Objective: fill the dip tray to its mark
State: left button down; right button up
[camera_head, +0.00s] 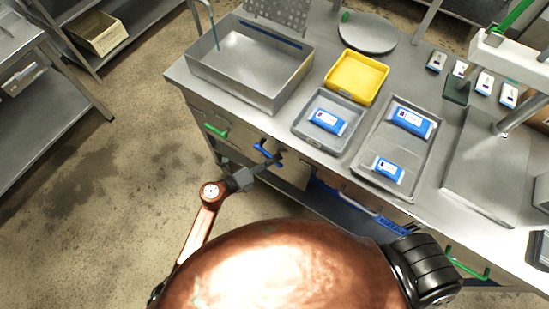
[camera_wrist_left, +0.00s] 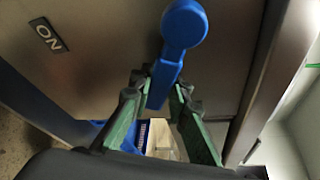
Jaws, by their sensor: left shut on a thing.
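A deep steel tray (camera_head: 245,85) stands at the back left of the counter, with a blue line (camera_head: 268,38) along its inner back wall. A thin spout (camera_head: 213,28) hangs over its left side. I cannot make out a liquid level in it. A blue lever (camera_head: 265,153) is on the counter's front panel below the tray. My left gripper (camera_head: 272,162) is shut on this lever. In the left wrist view the blue lever (camera_wrist_left: 184,25) has a round end and passes between the green-padded fingers. An ON label (camera_wrist_left: 47,35) is left of it. My right gripper is out of view.
A yellow tray (camera_head: 356,78), a grey tray (camera_head: 300,128) with a blue packet, and a larger steel tray (camera_head: 362,160) with two packets sit to the right. Green handles (camera_head: 215,131) mark the front panel. Open floor lies to the left.

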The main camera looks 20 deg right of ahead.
pick_arm(q)
jog(key=shift+w+a+f+m+y+p, duration=0.2)
jog(key=shift+f+m+y, duration=0.15)
jog(key=shift+f+m, duration=0.25)
jog(key=shift+w+a+f+m+y+p, duration=0.2)
jog(key=shift+f+m+y, duration=0.15)
jog(key=shift+m, duration=0.35)
jog(key=c, duration=1.8)
grip_release()
jog(key=shift+t, duration=0.3)
jog(key=shift+r, duration=0.1)
jog(key=v, duration=1.2)
